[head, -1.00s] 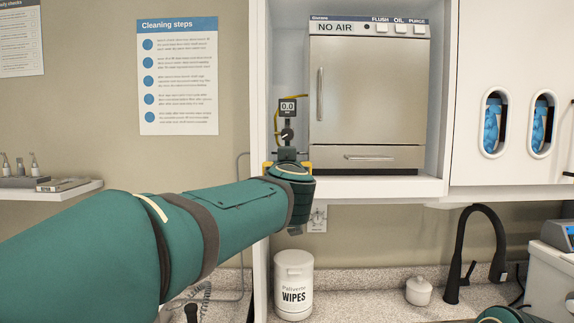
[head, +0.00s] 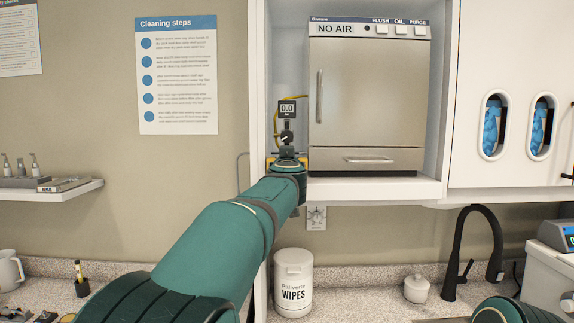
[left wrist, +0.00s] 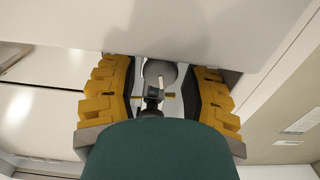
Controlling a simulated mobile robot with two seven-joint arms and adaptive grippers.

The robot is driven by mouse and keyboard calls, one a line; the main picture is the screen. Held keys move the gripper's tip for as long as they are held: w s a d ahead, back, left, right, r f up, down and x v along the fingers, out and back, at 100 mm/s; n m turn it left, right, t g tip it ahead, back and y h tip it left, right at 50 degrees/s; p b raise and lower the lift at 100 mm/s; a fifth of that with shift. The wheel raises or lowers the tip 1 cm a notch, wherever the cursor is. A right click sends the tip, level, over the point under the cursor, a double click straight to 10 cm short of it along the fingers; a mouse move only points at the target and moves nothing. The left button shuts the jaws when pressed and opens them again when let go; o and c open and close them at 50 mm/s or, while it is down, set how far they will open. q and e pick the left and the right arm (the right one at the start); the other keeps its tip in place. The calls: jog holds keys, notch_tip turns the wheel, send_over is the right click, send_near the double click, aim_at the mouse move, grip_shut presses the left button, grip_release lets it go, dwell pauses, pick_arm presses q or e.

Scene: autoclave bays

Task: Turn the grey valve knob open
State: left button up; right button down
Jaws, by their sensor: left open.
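The valve knob (head: 287,138), a small dark grey dial with a pale mark, sits below a gauge (head: 287,108) reading 0.0, left of the steel autoclave. My left gripper (head: 287,156) is just below the knob in the head view, its yellow fingers partly hidden by my wrist. In the left wrist view my left gripper (left wrist: 160,95) is open, with the small valve fitting (left wrist: 153,94) and a yellow strip visible between the fingers. I cannot tell whether the fingers touch the knob. My right gripper is out of view.
The autoclave (head: 366,95) shows "NO AIR" and fills most of the open white cabinet bay (head: 380,188). The bay's left side wall (head: 258,90) is close beside my left gripper. A wipes tub (head: 293,285) and black faucet (head: 480,250) stand below.

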pick_arm(q)
grip_shut()
jog(key=shift+s, duration=0.1)
jog(key=shift+r, duration=0.1)
jog(key=shift+a+n+p, duration=0.1)
jog(key=shift+n+p, duration=0.45)
jog(key=shift+n, duration=0.85)
jog(key=shift+r, duration=0.1)
jog(key=shift+c, duration=0.9)
grip_release()
jog(key=shift+o, duration=0.9)
